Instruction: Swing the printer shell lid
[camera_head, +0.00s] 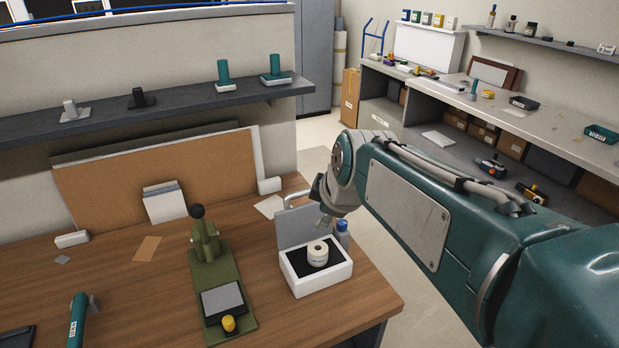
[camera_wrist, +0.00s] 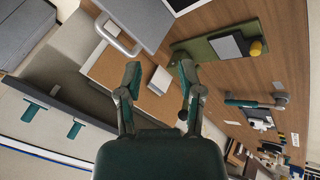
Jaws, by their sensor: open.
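The printer shell (camera_head: 325,283) is a white box on the wooden table, with a paper roll (camera_head: 318,253) in its dark inside. Its grey lid (camera_head: 291,228) stands raised at the back, with a pale bar handle (camera_head: 293,197) at its top. In the wrist view the lid (camera_wrist: 145,18) and handle (camera_wrist: 121,42) are at the top left. My gripper (camera_wrist: 160,80) is open with nothing between its fingers, apart from the handle. In the head view my gripper (camera_head: 325,199) is beside the lid's upper right, and its fingers are hard to make out.
A blue bottle (camera_head: 342,231) stands close behind the shell. A green lever press (camera_head: 214,265) stands to its left. A cork board (camera_head: 150,180) leans behind, under a dark shelf (camera_head: 170,108). The table in front of the shell is clear.

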